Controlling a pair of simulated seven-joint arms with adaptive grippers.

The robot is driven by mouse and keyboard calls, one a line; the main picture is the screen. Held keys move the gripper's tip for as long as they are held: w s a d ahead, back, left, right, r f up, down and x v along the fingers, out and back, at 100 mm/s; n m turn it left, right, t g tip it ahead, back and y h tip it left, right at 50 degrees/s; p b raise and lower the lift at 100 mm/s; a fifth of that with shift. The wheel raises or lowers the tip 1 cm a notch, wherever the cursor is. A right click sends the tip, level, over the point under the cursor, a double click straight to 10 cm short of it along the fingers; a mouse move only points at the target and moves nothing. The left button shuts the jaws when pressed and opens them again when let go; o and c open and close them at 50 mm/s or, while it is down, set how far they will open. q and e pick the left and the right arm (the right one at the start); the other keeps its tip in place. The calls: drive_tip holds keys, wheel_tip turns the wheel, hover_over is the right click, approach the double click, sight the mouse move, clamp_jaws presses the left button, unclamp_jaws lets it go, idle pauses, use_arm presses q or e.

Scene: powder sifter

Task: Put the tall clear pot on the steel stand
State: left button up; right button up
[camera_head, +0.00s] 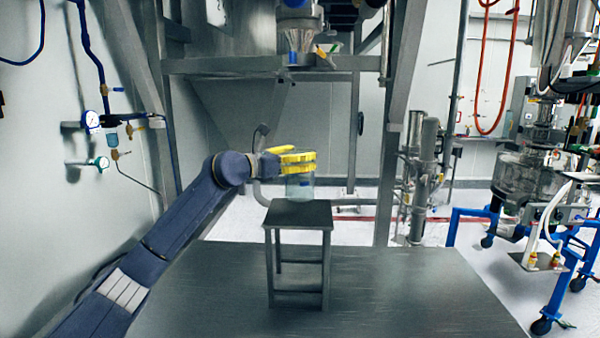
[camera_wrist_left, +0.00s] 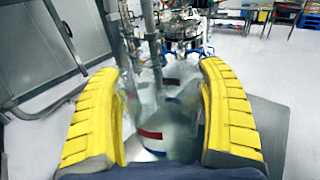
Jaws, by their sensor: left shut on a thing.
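The tall clear pot (camera_head: 299,189) is upright at the steel stand (camera_head: 298,213), over the back part of its square top. I cannot tell whether its base touches the top or hangs just above it. My left gripper (camera_head: 300,158) is shut around the upper part of the pot, with its yellow fingers on either side. In the left wrist view the see-through pot (camera_wrist_left: 165,118) lies between the two yellow fingers of the gripper (camera_wrist_left: 160,75), with red and blue marks showing in it. My right gripper is not in view.
The stand is on a wide grey metal table (camera_head: 400,285), otherwise bare. A steel frame with a clear-sided outlet (camera_head: 298,38) rises behind and above. A blue wheeled frame (camera_head: 480,213) with machinery stands at the right. Gauges (camera_head: 93,122) are on the left wall.

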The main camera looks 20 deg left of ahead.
use_arm(q)
drive_tip(key=shift+f, duration=2.2)
drive_tip(key=o, duration=1.5)
drive_tip(key=shift+o, duration=0.2)
drive_tip(key=shift+s+a, duration=0.1)
drive_tip(key=v, duration=1.1)
drive_tip(key=shift+s+a, duration=0.15)
drive_tip(key=shift+s, duration=0.15)
